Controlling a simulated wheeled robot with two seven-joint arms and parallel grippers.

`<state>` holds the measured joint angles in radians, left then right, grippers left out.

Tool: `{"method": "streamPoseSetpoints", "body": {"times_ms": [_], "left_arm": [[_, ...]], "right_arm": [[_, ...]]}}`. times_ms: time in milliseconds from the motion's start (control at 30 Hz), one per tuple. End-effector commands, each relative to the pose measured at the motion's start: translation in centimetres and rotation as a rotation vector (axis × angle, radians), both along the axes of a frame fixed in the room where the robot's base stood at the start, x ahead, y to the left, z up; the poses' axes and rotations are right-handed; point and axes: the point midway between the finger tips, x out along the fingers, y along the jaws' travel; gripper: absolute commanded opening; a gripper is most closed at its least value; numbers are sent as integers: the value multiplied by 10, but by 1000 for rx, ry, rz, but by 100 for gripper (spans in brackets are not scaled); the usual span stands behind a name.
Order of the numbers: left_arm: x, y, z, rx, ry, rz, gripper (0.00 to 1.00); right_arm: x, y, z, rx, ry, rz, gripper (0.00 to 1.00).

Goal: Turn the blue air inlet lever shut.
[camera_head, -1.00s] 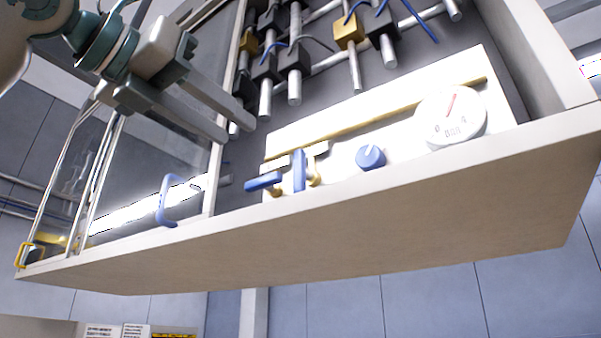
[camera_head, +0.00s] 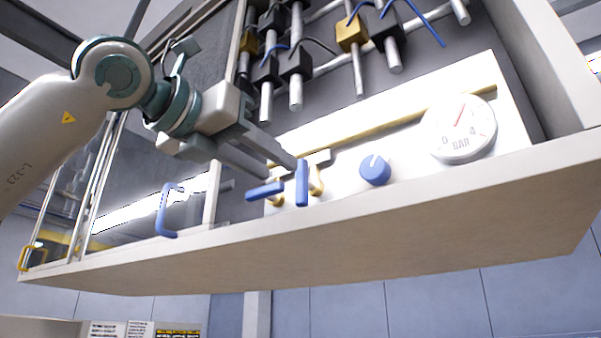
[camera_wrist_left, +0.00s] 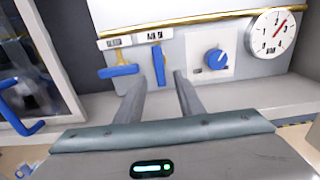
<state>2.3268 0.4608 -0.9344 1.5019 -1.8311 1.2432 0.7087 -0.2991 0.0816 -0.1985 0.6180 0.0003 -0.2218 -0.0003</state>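Two blue levers sit side by side on the white panel. The left lever (camera_head: 265,191) lies nearly horizontal and the right lever (camera_head: 301,183) stands upright. In the left wrist view they show as the horizontal lever (camera_wrist_left: 119,71) and the upright lever (camera_wrist_left: 159,65). A small label sits above each; I cannot read for sure which is the air inlet. My left gripper (camera_head: 283,171) is open and empty, its fingertips close to the levers. In the left wrist view, the upright lever appears between and just beyond the fingertips (camera_wrist_left: 157,79). My right gripper is not in view.
Right of the levers are a blue knob (camera_head: 375,170) and a round BAR gauge (camera_head: 460,128). A cabinet ledge (camera_head: 400,210) runs below the panel. A glass door with a blue handle (camera_head: 166,210) is at the left. Pipes and valves are above.

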Motion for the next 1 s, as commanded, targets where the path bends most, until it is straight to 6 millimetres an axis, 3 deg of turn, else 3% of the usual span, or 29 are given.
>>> {"method": "streamPoseSetpoints", "body": {"times_ms": [200,500,967,1000], "left_arm": [[33,-24,4,1,3,0,34],[64,-46,2,0,3,0,34],[71,-51,0,-1,1,0,34],[71,-51,0,-1,1,0,25]], "right_arm": [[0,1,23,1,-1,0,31],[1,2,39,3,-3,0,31],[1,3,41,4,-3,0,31],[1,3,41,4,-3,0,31]]}}
